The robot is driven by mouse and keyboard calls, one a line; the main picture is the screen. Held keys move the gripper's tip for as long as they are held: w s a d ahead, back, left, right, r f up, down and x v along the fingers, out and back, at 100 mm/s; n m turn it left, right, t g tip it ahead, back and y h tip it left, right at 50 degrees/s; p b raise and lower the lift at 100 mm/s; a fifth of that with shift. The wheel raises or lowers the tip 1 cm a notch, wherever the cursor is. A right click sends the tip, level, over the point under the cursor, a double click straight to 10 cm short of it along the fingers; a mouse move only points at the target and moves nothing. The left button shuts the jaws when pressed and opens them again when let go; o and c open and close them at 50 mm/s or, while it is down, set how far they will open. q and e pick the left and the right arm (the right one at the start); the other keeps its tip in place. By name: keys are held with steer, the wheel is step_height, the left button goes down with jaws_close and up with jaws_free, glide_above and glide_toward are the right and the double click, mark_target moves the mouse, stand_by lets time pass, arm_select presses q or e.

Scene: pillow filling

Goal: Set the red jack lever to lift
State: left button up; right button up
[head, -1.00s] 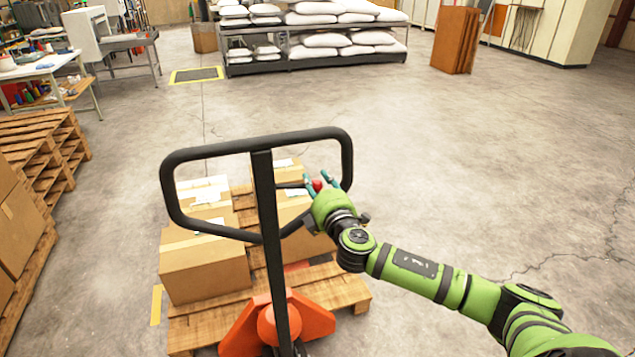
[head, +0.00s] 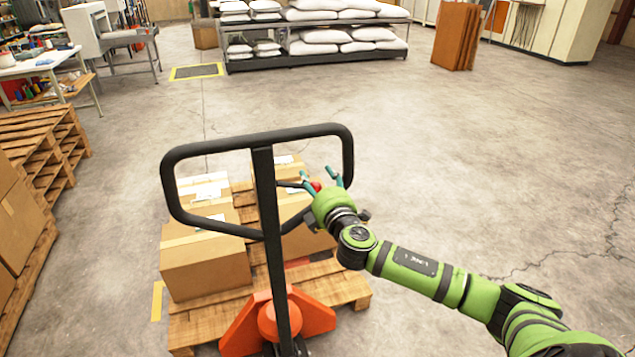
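The pallet jack's black loop handle (head: 265,141) stands upright in the head view, on a dark shaft above an orange base (head: 310,315). The red lever knob (head: 316,186) shows at the end of a thin dark rod inside the right side of the loop. My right gripper (head: 322,180) is at the knob, its teal fingers spread to either side of it. The fingers are open. Whether they touch the knob cannot be told. My green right hand hides the area below the knob. My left gripper is not in view.
Cardboard boxes (head: 203,265) sit on a wooden pallet (head: 345,285) behind the handle. Stacked pallets (head: 40,150) stand at the left. A shelf of white sacks (head: 318,55) is at the back. The floor to the right is clear.

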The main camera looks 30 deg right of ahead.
steer(key=p+v, duration=0.1)
steer(key=v, duration=1.2)
steer(key=shift+r+p, duration=0.3)
steer(key=shift+f, duration=0.1)
steer(key=s+d+f+m+g, duration=0.1)
steer(key=d+f+m+g, duration=0.15)
steer(key=f, duration=0.85)
steer(key=s+d+f+m+g, duration=0.1)
steer(key=d+f+g, duration=0.2)
steer(key=f, duration=0.8)
steer(key=s+f+m+g, duration=0.15)
steer(key=s+f, duration=0.25)
steer(key=f, duration=0.4)
steer(key=s+f+m+g, duration=0.1)
steer(key=s+f+g, duration=0.25)
steer(key=f, duration=0.55)
steer(key=s+a+f+m+g+y, duration=0.1)
steer(key=s+a+f+m, duration=0.15)
steer(key=s+f, duration=0.4)
steer(key=s+a+f+m+g+y, duration=0.1)
steer(key=s+a+f+g, duration=0.15)
steer(key=s+f, duration=0.45)
steer(key=s+a+f+m+g+y, duration=0.1)
steer(key=s+a+f, duration=0.2)
steer(key=s, duration=0.6)
steer(key=s+a+f+m+g+y, duration=0.1)
steer(key=s+a+f+m, duration=0.1)
steer(key=s+a, duration=0.6)
steer(key=shift+s+f, duration=0.45)
steer(key=shift+s, duration=0.2)
